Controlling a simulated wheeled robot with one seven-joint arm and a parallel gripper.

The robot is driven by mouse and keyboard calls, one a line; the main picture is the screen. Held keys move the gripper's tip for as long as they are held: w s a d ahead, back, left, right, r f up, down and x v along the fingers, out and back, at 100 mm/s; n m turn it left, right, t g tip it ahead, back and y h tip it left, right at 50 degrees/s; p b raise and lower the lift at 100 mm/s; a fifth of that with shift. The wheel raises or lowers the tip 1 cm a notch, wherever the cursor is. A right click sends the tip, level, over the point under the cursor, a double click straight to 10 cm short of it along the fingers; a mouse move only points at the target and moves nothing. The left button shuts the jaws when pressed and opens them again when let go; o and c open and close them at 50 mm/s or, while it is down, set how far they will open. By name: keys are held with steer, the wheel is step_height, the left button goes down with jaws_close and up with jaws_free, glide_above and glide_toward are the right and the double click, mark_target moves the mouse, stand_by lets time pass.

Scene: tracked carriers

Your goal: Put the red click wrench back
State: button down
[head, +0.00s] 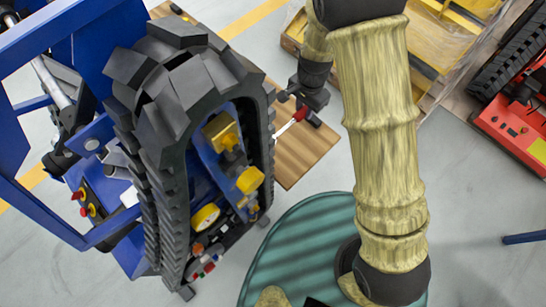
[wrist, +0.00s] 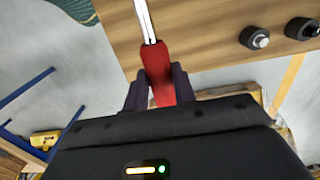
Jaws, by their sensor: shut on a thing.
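The red click wrench (wrist: 154,62) has a red handle and a bright metal shaft. In the wrist view my gripper (wrist: 158,88) is shut on the red handle, and the shaft points away toward the top. In the head view the wrench (head: 292,122) shows beside my gripper (head: 308,112), its shaft slanting down to the left over the wooden board (head: 310,155). The far end of the shaft is cut off in the wrist view. I cannot tell whether the wrench touches the board.
A large black-tracked carrier (head: 170,130) with a blue frame stands close to the left of my gripper. Two dark rollers (wrist: 255,38) lie on the board in the wrist view. A red tracked machine (head: 515,125) stands at the right.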

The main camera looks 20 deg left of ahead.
steer(key=shift+a, duration=0.1)
steer(key=shift+s+f, duration=0.1)
steer(key=shift+f, duration=0.05)
steer(key=shift+f+p, duration=0.5)
steer(key=shift+f, duration=2.3)
step_height(320, 180, down, 4)
steer(key=shift+f+p, duration=0.1)
steer(key=shift+p, duration=0.35)
steer(key=c, duration=1.1)
jaws_free()
steer(key=shift+c, duration=0.2)
